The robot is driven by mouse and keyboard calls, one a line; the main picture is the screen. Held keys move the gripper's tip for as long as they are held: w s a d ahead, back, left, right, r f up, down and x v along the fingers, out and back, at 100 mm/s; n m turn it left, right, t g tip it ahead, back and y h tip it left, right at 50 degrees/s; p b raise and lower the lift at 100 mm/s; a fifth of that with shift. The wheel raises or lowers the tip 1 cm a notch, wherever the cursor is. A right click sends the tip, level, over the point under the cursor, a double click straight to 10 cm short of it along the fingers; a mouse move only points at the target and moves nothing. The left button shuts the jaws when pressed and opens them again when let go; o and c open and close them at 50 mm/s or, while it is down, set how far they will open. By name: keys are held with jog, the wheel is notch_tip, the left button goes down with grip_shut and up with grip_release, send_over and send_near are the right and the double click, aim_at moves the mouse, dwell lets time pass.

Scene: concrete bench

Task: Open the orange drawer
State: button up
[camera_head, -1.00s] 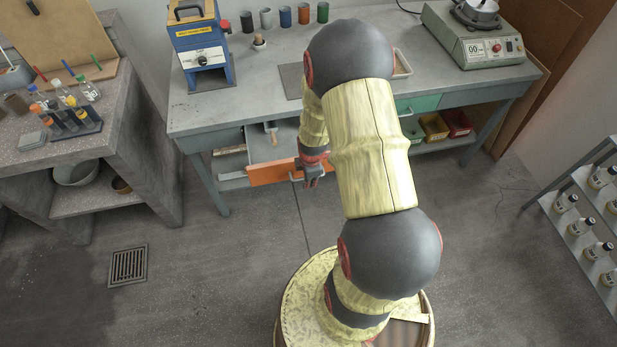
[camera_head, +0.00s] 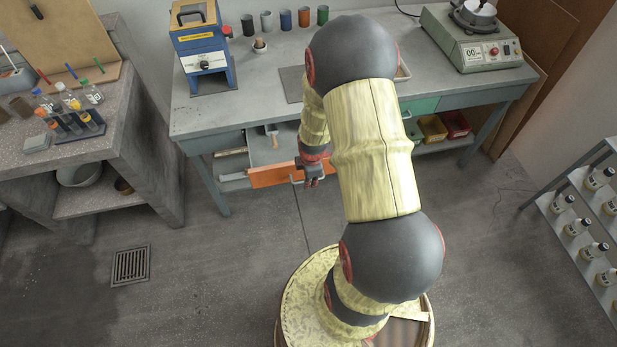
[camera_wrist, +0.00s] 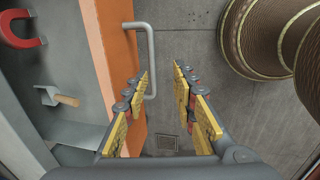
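The orange drawer (camera_head: 270,175) stands pulled out from the grey bench, its inside showing from above. In the wrist view its orange front (camera_wrist: 118,60) runs down the picture, with a grey bar handle (camera_wrist: 152,60) on its outer face. My gripper (camera_head: 312,180) is at the right part of the drawer front. In the wrist view my gripper (camera_wrist: 160,95) is open, its yellow-padded fingers apart. The near end of the handle lies beside the left finger's tip; I cannot tell whether they touch. Nothing is clamped between the fingers.
The drawer holds a scoop with a wooden handle (camera_wrist: 62,98) and a red magnet (camera_wrist: 22,30). A green drawer (camera_head: 418,106) is shut on the right. A blue device (camera_head: 203,55) stands on the bench (camera_head: 255,90). The floor (camera_head: 220,260) before the drawer is clear.

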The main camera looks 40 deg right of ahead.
jog(key=r+p, duration=0.2)
jog(key=r, duration=0.1)
jog(key=s+r+p, duration=0.1)
jog(key=r, duration=0.1)
jog(key=shift+a+r+p, duration=0.1)
jog(key=shift+a+p, duration=0.15)
jog(key=shift+p, duration=0.05)
dwell(0.5)
notch_tip(320, 180, up, 12)
jog(key=s+a, duration=0.1)
jog(key=s, duration=0.1)
jog(key=shift+a, duration=0.15)
jog(key=shift+w+f, duration=0.1)
jog(key=shift+f, duration=0.1)
